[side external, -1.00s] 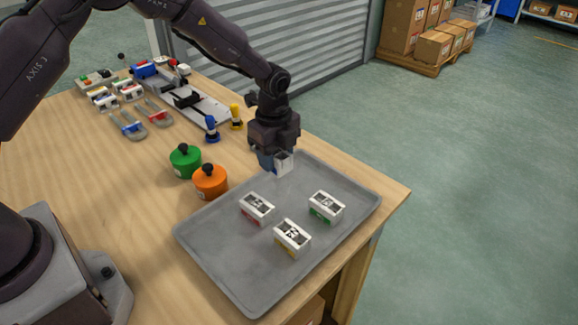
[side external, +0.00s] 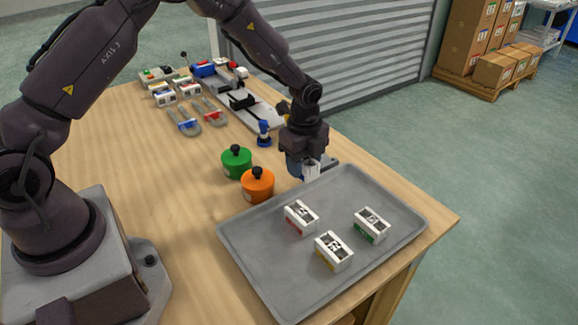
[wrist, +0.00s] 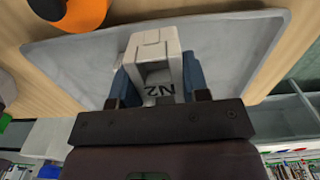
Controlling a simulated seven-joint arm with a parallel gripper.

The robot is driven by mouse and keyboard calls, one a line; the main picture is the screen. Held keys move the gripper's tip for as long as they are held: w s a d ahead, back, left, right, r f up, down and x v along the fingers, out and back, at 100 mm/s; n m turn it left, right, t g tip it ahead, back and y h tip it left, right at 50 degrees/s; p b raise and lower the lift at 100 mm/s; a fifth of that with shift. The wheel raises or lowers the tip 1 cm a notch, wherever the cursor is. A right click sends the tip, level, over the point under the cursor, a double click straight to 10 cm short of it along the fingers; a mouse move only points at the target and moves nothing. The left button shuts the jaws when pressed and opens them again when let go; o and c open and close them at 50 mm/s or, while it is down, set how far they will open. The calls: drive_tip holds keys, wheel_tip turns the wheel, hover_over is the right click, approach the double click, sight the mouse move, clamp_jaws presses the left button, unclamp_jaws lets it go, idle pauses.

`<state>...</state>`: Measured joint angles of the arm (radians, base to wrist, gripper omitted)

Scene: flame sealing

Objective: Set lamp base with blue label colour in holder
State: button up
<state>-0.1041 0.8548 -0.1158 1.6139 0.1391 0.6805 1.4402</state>
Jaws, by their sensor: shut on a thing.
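My gripper (side external: 308,175) is shut on a white lamp base (side external: 311,173), just beyond the far-left edge of the grey tray (side external: 262,275). In the wrist view the lamp base (wrist: 153,58) sits between my blue fingers, with dark characters on the face toward the camera. Its label colour is not visible. Three other white lamp bases lie on the tray: one with a red label (side external: 300,217), one with a yellow label (side external: 333,251) and one with a green label (side external: 371,225). I cannot tell for sure which fixture is the holder; a long grey rail with a black clamp (side external: 241,100) stands farther back.
A green pot (side external: 236,162) and an orange pot (side external: 257,185) with black knobs stand left of my gripper. A blue-and-white small piece (side external: 264,133) stands behind them. Two horseshoe pieces (side external: 184,121) and several small blocks lie farther back. The left middle of the table is clear.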

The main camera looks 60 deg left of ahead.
drive_tip(key=w+a, duration=0.2)
drive_tip(key=w+a+f, duration=0.1)
drive_tip(key=w, duration=0.2)
drive_tip(key=w+a+f, duration=0.1)
drive_tip(key=w+a, duration=0.1)
drive_tip(key=w, duration=0.1)
drive_tip(key=shift+w+a+f, duration=0.15)
drive_tip(key=shift+a+f, duration=0.1)
drive_tip(key=shift+a, duration=0.1)
drive_tip(key=w+a+r, duration=0.2)
drive_tip(key=w, duration=0.1)
drive_tip(key=shift+w+a+r, duration=0.2)
drive_tip(key=shift+w+r, duration=0.1)
drive_tip(key=shift+m, duration=0.3)
drive_tip(key=shift+s+f, duration=0.1)
drive_tip(key=shift+f, duration=3.2)
drive_tip(key=o, duration=1)
